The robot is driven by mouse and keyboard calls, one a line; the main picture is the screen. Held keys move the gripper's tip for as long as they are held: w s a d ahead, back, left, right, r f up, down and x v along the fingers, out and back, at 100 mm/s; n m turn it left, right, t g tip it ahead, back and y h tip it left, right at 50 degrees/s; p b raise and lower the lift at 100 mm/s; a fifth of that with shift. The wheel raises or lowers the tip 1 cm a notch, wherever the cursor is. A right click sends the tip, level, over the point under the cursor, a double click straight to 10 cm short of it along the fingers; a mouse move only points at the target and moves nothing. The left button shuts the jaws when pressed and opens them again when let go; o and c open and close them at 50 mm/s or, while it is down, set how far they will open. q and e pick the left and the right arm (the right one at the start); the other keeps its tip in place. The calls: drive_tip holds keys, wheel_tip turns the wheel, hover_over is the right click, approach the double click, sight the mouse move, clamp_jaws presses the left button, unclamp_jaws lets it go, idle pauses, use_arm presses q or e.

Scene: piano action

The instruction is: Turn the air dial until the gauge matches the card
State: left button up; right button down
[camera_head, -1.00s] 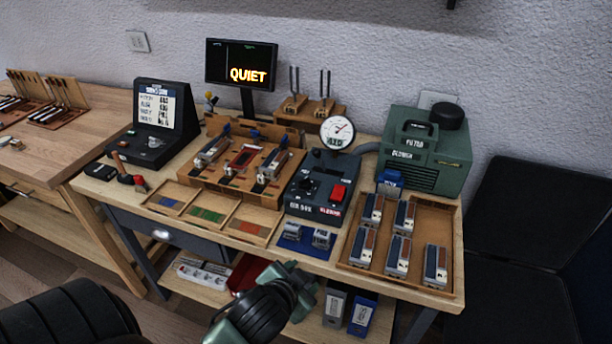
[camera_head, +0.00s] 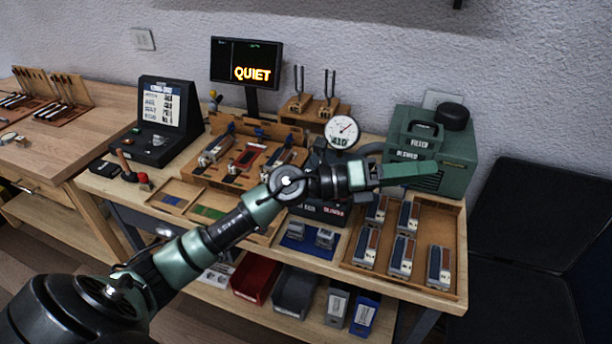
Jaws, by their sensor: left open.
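The round white gauge (camera_head: 342,131) stands above the dark control box (camera_head: 320,213). Its needle points to the upper right, and a dark label sits low on its face. My left arm crosses in front of the box and hides most of its top, including the air dial. My left gripper (camera_head: 428,170) is open and empty, pointing right, in front of the green blower (camera_head: 455,150). A printed sheet (camera_head: 161,104) stands on a black stand at the left; I cannot tell whether it is the card. My right gripper is out of view.
A screen (camera_head: 246,63) reading QUIET stands at the back. A wooden tray (camera_head: 428,280) with several blocks lies at the right. A wooden fixture (camera_head: 195,172) is left of my forearm. Red and grey bins (camera_head: 255,276) sit on the lower shelf.

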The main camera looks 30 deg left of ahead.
use_arm(q)
drive_tip(key=w+a+f+m+g+y, duration=0.2)
drive_tip(key=a+f+m+g+y, duration=0.2)
drive_tip(key=a+f, duration=0.15)
drive_tip(key=s+a+f+g+y, duration=0.1)
drive_tip(key=a+f+g+y, duration=0.2)
drive_tip(key=a+y, duration=1.3)
drive_tip(key=a+f+h, duration=0.1)
drive_tip(key=f+h, duration=0.1)
drive_tip(key=w+a+f+h+p, duration=0.1)
drive_tip(key=a+f+h, duration=0.1)
drive_tip(key=w+a+f+h, duration=0.1)
drive_tip(key=f+h, duration=0.1)
drive_tip(key=f, duration=0.1)
drive_tip(key=shift+w+a+p, duration=0.25)
drive_tip(key=shift+a+p, duration=0.05)
drive_tip(key=shift+a, duration=0.05)
clamp_jaws()
